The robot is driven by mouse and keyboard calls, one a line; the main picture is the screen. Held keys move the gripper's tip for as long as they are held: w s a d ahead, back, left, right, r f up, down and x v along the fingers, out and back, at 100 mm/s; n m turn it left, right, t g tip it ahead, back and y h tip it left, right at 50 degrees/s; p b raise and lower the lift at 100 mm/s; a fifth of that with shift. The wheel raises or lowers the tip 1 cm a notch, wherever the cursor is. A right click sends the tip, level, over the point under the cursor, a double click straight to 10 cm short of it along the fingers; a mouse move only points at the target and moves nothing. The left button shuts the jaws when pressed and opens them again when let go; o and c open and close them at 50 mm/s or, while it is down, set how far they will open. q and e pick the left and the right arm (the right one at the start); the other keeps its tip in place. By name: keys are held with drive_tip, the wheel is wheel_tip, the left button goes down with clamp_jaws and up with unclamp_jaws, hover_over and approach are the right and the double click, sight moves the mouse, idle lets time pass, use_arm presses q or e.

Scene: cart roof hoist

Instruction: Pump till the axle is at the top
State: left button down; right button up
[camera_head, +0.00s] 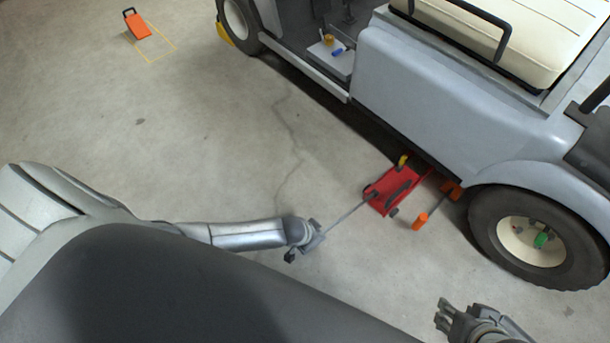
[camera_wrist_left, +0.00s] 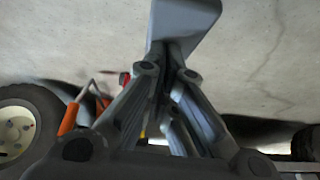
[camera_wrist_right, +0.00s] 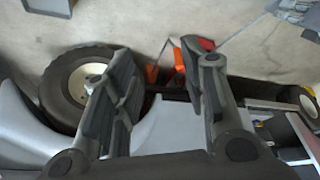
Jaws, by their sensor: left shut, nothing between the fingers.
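The red floor jack (camera_head: 392,190) lies on the floor beside the cart, its front end by the cart's side near the wheel. Its thin grey handle (camera_head: 346,215) slants up toward my left gripper (camera_head: 312,238). The fingers are shut with nothing between them, at or very near the handle's end; I cannot tell if they touch it. In the left wrist view the closed fingers (camera_wrist_left: 172,60) hide much of the jack. My right gripper (camera_head: 446,312) is open and empty, low right; its spread fingers show in the right wrist view (camera_wrist_right: 162,75). The axle is hidden under the cart.
A yellow wedge (camera_head: 226,35) is at the far wheel. An orange block (camera_head: 137,26) stands by a yellow floor outline (camera_head: 160,55). The left floor is clear.

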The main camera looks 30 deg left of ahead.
use_arm(q)
drive_tip(key=shift+w+r, duration=0.1)
drive_tip(key=shift+r, duration=0.25)
drive_tip(key=p+v, duration=0.2)
drive_tip(key=v, duration=0.1)
drive_tip(key=shift+s+r, duration=0.2)
drive_tip(key=shift+s, duration=0.05)
drive_tip(key=p+v, duration=0.3)
drive_tip(key=v, duration=0.3)
drive_tip(key=shift+s, duration=0.15)
use_arm(e)
wheel_tip(320, 180, down, 9)
drive_tip(key=g, duration=0.1)
drive_tip(key=shift+s+d+f+g, duration=0.15)
drive_tip(key=shift+s+f+g, duration=0.05)
drive_tip(key=shift+s+g, duration=0.2)
use_arm(q)
drive_tip(key=shift+a, duration=0.15)
